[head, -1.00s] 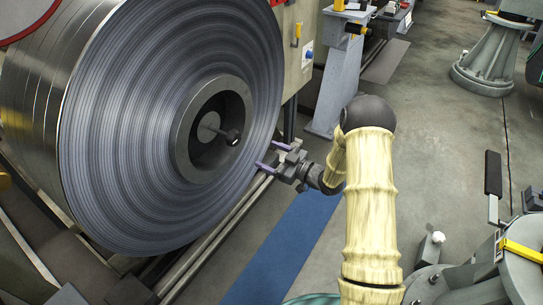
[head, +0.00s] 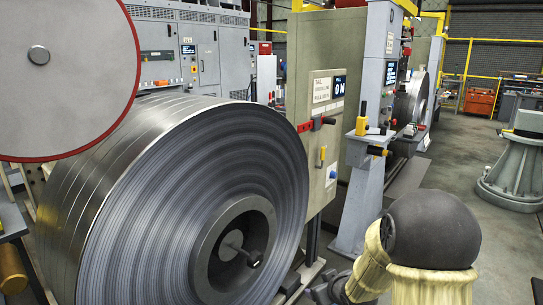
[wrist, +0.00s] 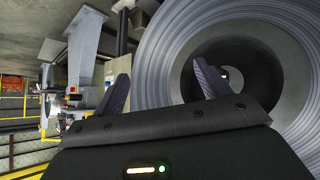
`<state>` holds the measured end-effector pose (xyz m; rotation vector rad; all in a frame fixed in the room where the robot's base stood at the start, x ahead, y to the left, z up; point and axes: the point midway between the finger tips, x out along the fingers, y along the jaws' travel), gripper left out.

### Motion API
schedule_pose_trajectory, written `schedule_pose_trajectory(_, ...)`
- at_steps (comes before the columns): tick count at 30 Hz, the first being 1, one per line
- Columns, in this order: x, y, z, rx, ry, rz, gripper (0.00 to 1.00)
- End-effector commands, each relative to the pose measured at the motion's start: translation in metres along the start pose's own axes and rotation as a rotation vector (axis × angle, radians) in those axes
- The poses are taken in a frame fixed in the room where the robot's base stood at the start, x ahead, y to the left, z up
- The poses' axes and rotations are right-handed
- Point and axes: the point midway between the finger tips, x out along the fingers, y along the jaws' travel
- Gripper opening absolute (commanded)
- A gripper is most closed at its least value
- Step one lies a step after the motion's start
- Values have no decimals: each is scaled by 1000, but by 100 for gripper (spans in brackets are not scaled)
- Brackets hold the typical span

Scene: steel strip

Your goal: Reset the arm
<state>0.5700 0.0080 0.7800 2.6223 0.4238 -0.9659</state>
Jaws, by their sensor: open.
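My arm, with a dark round joint (head: 432,230) and pale ribbed covers, stands at the lower right of the head view. My gripper (wrist: 162,75) shows in the wrist view with its two purplish fingers apart and nothing between them. The gripper points toward the large steel coil (head: 150,190), whose face and hollow core fill the right of the wrist view. I cannot tell the exact gap to the coil.
A beige control cabinet (head: 318,120) and a grey machine column (head: 382,100) stand behind the coil and arm. A grey disc with a red rim (head: 60,90) hangs at upper left. A green-grey pedestal (head: 512,180) stands at right, with open floor (head: 450,160) beside it.

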Motion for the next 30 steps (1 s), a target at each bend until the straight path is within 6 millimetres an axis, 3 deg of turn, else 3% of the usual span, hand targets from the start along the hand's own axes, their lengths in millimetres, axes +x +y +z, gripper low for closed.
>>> schedule_pose_trajectory(9,-103,-26,65,247,-373,77,75)
schedule_pose_trajectory(19,-179,-73,113,438,-616,40,75)
schedule_pose_trajectory(30,-221,-61,69,442,-625,38,75)
